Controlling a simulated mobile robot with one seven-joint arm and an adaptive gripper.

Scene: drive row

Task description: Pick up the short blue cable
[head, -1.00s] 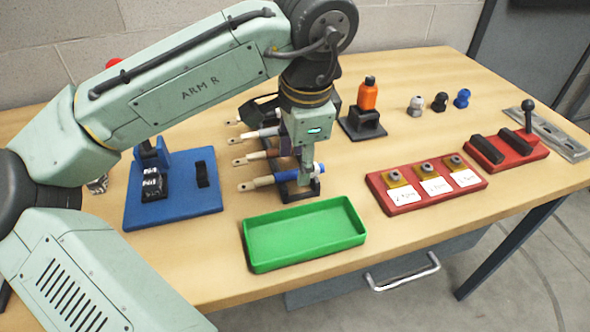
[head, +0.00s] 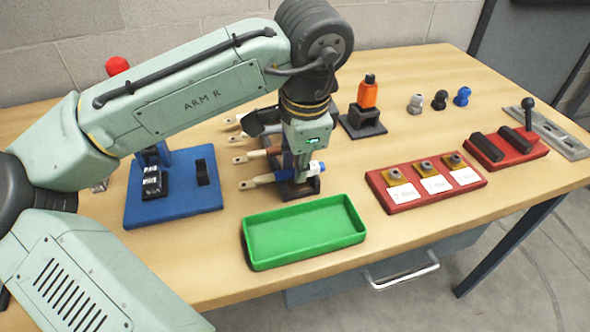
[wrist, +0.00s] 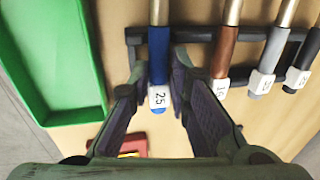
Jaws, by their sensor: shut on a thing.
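The short blue cable (wrist: 158,50) lies across a dark rack, with a bare metal end and a white tag reading 25 near its blue tip. My gripper (wrist: 161,65) is shut on its blue sleeve, with one finger on each side. In the head view the cable's pale lug end (head: 256,181) points left and its white-and-blue tip sticks out right of my gripper (head: 302,175). My fingers hide much of its middle. I cannot tell whether the cable is clear of the rack.
A brown cable (wrist: 224,50), a grey one (wrist: 270,55) and a black one (wrist: 304,60) lie beside it. A green tray (head: 305,232) stands in front, a blue fixture (head: 175,208) left, a red labelled block (head: 425,185) right. An orange bottle (head: 368,92) stands behind.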

